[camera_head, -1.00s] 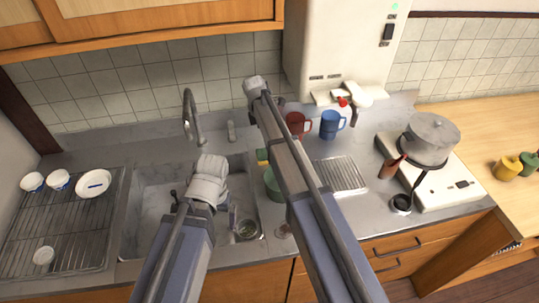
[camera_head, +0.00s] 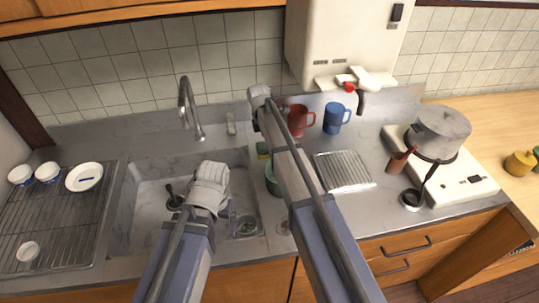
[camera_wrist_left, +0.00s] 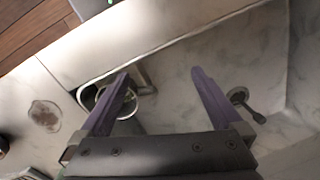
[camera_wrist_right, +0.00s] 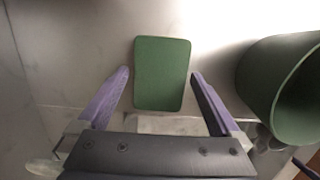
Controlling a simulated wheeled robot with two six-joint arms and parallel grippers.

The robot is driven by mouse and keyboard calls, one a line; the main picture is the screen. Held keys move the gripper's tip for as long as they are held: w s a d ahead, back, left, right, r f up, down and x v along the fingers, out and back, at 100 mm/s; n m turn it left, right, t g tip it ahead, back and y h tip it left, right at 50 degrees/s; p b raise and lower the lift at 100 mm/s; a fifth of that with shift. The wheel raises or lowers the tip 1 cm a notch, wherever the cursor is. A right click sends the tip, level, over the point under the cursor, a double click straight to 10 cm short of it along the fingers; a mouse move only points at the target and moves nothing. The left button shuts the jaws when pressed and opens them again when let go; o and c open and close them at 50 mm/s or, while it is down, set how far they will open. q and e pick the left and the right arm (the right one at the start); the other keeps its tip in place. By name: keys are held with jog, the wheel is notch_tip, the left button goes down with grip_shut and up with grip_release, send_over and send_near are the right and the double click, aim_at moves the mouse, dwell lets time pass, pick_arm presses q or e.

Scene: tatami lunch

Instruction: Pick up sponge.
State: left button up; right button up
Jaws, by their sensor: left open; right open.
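The sponge (camera_wrist_right: 162,85) is a flat green rounded rectangle in the right wrist view. It lies between and slightly ahead of the fingertips of my right gripper (camera_wrist_right: 160,73), which is open, with a gap on each side. My left gripper (camera_wrist_left: 160,77) is open and empty over the sink (camera_head: 150,215).
A green container (camera_wrist_right: 285,90) stands right of the sponge. A red mug (camera_head: 299,121) and a blue mug (camera_head: 335,118) stand behind my right arm. The faucet (camera_head: 187,105) rises behind the sink. A dish rack (camera_head: 60,225) is at left, a pot (camera_head: 438,132) at right.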

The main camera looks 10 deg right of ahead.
jog(key=c, duration=1.2)
jog(key=shift+o, duration=0.2)
jog(key=shift+s+r+p, duration=0.15)
jog(key=shift+r+p, duration=0.3)
jog(key=shift+p, duration=0.1)
notch_tip(320, 180, up, 12)
jog(key=f+p, duration=0.1)
jog(key=p, duration=1.1)
jog(key=s+b, duration=0.1)
jog(key=s, duration=1.8)
jog(key=shift+s+f, duration=0.2)
jog(key=shift+s, duration=0.15)
